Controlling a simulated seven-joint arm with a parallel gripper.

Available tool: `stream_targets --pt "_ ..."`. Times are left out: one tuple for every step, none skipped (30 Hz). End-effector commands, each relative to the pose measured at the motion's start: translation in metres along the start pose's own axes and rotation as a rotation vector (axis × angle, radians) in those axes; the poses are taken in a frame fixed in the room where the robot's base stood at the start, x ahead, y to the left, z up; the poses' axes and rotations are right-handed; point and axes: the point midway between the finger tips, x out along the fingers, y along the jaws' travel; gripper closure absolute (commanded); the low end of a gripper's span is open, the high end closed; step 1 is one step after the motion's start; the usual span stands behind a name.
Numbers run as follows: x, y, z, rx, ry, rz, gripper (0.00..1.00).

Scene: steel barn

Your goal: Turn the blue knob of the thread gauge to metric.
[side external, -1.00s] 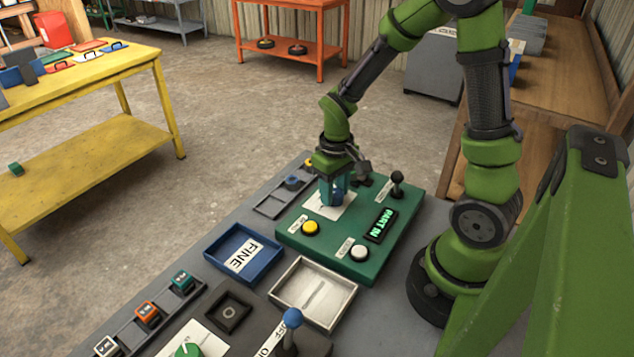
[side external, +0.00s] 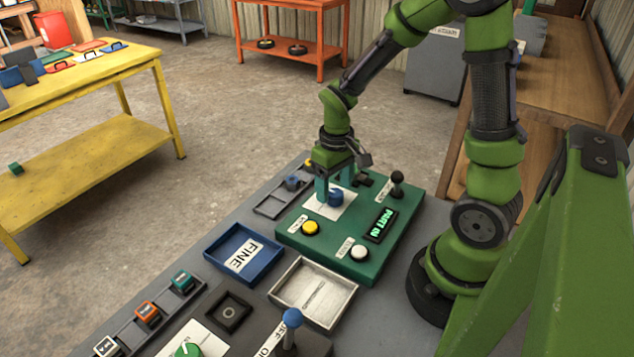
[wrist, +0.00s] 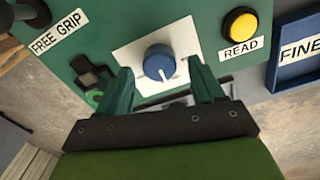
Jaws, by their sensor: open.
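The blue knob (side external: 336,196) stands on a white plate (side external: 322,211) on the green thread gauge (side external: 291,235). In the wrist view the knob (wrist: 160,62) has a white pointer line toward the lower edge of the picture. Any scale marks on the plate are too small or hidden to read. My gripper (side external: 336,186) is above the gauge by the knob. In the wrist view its two green fingers (wrist: 161,80) are apart, with the knob just beyond and between their tips, not gripped. The gauge's display (side external: 381,225) reads "PART IN".
The gauge also carries a yellow button (side external: 310,228) labelled READ, a white button (side external: 359,252) and a black lever (side external: 397,183). A blue tray (side external: 218,251) marked FINE and a metal tray (side external: 335,310) stand close by. A blue-topped lever (side external: 292,318) rises at the front.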

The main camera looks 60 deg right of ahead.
Motion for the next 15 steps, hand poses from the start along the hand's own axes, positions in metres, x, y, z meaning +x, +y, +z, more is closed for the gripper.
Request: stream_targets --pt "-0.01 0.0 -0.001 -0.001 0.007 0.0 0.33" --pt "-0.017 0.0 -0.001 0.0 0.009 0.0 0.33" --pt "-0.025 0.0 -0.001 0.001 0.009 0.0 0.33" --pt "-0.033 0.0 -0.002 -0.001 0.01 0.0 0.33" --pt "-0.041 0.0 -0.002 -0.001 0.01 0.0 0.33" --pt "-0.051 0.0 -0.001 0.001 0.01 0.0 0.33" --pt "-0.058 0.0 -0.001 0.0 0.01 0.0 0.33" --pt "-0.066 0.0 -0.001 0.0 0.01 0.0 0.33" --pt "-0.076 0.0 -0.001 0.0 0.011 0.0 0.33" --pt "-0.083 0.0 -0.001 0.001 0.01 0.0 0.33" --pt "-0.09 0.0 -0.001 0.0 0.01 0.0 0.33" --pt "-0.1 0.0 -0.001 0.0 0.01 0.0 0.33" --pt "-0.106 0.0 -0.001 0.001 0.009 0.0 0.33" --pt "-0.113 0.0 -0.001 0.0 0.009 0.001 0.33" --pt "-0.12 0.0 -0.001 0.0 0.008 0.001 0.33"
